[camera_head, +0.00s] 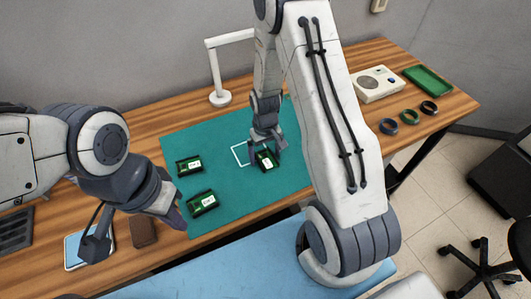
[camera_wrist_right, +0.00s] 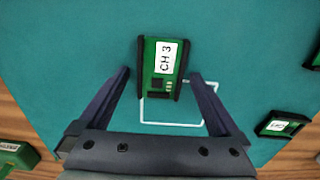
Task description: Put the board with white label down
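A green board with black ends and a white label reading "CH 3" (camera_wrist_right: 162,68) lies on the teal mat (camera_wrist_right: 60,40), overlapping one corner of a white outline (camera_wrist_right: 170,124). In the head view the board (camera_head: 266,160) is beneath my right gripper (camera_head: 268,146). The right gripper (camera_wrist_right: 160,75) is open, with one finger on each side of the board and small gaps visible in the wrist view.
Two similar boards lie left on the mat, one farther back (camera_head: 189,165) and one nearer (camera_head: 201,202). A lamp (camera_head: 220,97) stands behind the mat. A white device (camera_head: 377,83), a green tray (camera_head: 428,81) and several rings (camera_head: 409,117) are at the right.

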